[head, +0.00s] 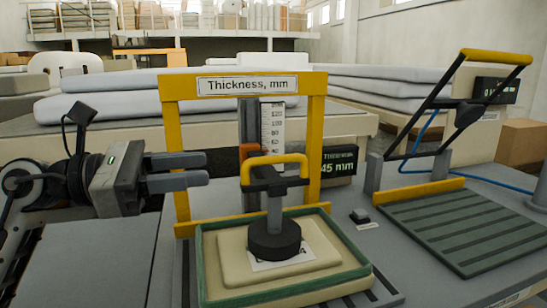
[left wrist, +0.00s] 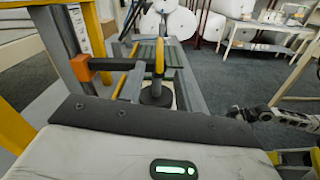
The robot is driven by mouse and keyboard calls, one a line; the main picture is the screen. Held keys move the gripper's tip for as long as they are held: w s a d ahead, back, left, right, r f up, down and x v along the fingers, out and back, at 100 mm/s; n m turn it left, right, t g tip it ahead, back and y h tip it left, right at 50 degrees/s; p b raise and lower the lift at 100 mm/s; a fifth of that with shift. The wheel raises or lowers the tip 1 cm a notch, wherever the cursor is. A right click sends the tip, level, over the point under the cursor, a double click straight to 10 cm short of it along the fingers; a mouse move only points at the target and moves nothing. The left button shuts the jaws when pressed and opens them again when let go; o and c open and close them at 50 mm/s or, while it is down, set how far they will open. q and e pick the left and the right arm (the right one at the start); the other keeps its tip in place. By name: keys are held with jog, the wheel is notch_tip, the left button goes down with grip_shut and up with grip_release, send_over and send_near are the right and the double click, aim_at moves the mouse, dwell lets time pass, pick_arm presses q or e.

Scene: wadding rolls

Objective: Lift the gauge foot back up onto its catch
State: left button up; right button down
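The gauge foot (head: 274,240), a dark round disc on a grey stem, rests down on a cream pad (head: 235,268) in a green-rimmed tray (head: 365,262). Its yellow handle (head: 275,159) stands upright above. An orange block (head: 249,150), probably the catch, sits on the column beside the scale. The left wrist view also shows the block (left wrist: 82,68), handle (left wrist: 159,55) and foot (left wrist: 155,95). My left gripper (head: 206,169) is open and empty, left of the handle, pointing at it, not touching. What looks like my right gripper (left wrist: 250,114) shows small in the left wrist view.
A yellow frame (head: 171,130) with a "Thickness, mm" sign (head: 247,84) stands around the column; its left post is near my left fingers. A display (head: 340,163) reads 45 mm. A lever press (head: 440,105) with a ribbed plate (head: 450,225) stands right. Wadding slabs lie behind.

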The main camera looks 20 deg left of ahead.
aim_at(273, 160)
pick_arm(q)
jog(key=p+x, duration=0.2)
jog(key=x, duration=0.9)
jog(key=shift+w+d+r+p, duration=0.1)
jog(key=shift+p, duration=0.25)
jog(key=shift+w+d, duration=0.3)
jog(key=shift+d, duration=0.1)
